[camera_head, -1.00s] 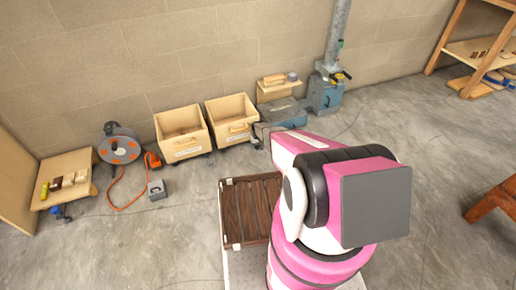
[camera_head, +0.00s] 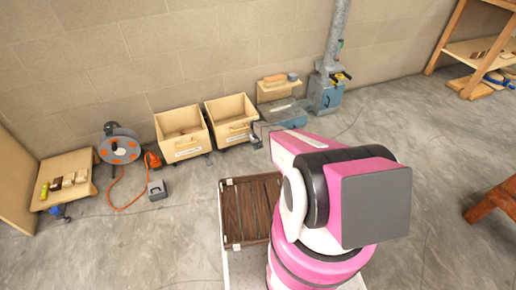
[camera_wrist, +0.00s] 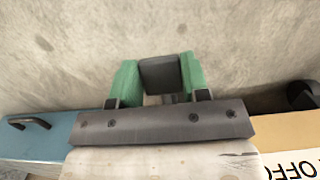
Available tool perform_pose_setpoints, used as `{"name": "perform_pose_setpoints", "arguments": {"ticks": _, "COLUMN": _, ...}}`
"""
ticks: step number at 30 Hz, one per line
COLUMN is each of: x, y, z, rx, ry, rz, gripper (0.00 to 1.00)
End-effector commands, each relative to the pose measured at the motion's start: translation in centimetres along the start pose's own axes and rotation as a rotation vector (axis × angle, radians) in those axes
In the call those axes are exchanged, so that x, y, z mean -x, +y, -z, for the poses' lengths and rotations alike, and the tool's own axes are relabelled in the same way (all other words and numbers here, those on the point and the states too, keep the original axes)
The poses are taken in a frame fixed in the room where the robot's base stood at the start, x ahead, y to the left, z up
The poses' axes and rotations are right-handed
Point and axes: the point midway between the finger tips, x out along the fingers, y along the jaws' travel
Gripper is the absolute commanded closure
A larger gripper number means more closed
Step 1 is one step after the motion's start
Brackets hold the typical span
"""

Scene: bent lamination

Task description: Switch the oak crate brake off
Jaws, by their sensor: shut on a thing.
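My gripper (camera_wrist: 158,68) has green fingers, shut on a small dark grey block (camera_wrist: 160,80); I cannot tell from its shape whether it is a brake lever. In the head view my gripper (camera_head: 260,131) is low by the right corner of the right wooden crate (camera_head: 232,120). In the wrist view a light wood edge with black letters "OFFC" (camera_wrist: 296,165) lies right of the gripper, with a black wheel-like part (camera_wrist: 302,95) above it. A second wooden crate (camera_head: 181,132) stands to the left. Its label is too small to read, so I cannot tell which crate is oak.
A blue case (camera_head: 285,117) stands right of the crates, beside a blue machine with a pipe (camera_head: 325,92). A cable reel (camera_head: 119,149) and orange cable are at the left. The concrete floor before the crates is mostly clear. A dark slatted box top (camera_head: 250,208) is nearby.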

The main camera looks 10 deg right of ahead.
Motion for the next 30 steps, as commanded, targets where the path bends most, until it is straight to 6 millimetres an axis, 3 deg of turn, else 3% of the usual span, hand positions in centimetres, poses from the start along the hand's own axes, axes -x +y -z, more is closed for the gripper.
{"name": "perform_pose_setpoints", "arguments": {"ticks": 8, "x": 0.0, "y": 0.0, "z": 0.0, "rx": 0.0, "ry": -0.008, "rz": 0.0, "gripper": 1.0}}
{"name": "perform_pose_setpoints", "arguments": {"ticks": 9, "x": 0.0, "y": 0.0, "z": 0.0, "rx": 0.0, "ry": -0.008, "rz": -0.001, "gripper": 0.51}}
{"name": "perform_pose_setpoints", "arguments": {"ticks": 11, "x": 0.0, "y": 0.0, "z": 0.0, "rx": 0.0, "ry": -0.008, "rz": 0.0, "gripper": 0.32}}
{"name": "perform_pose_setpoints", "arguments": {"ticks": 23, "x": 0.5, "y": 0.0, "z": 0.0, "rx": 0.0, "ry": -0.006, "rz": -0.001, "gripper": 0.32}}
{"name": "perform_pose_setpoints", "arguments": {"ticks": 30, "x": 3.3, "y": 0.0, "z": -0.1, "rx": 0.0, "ry": -0.005, "rz": -0.001, "gripper": 0.32}}
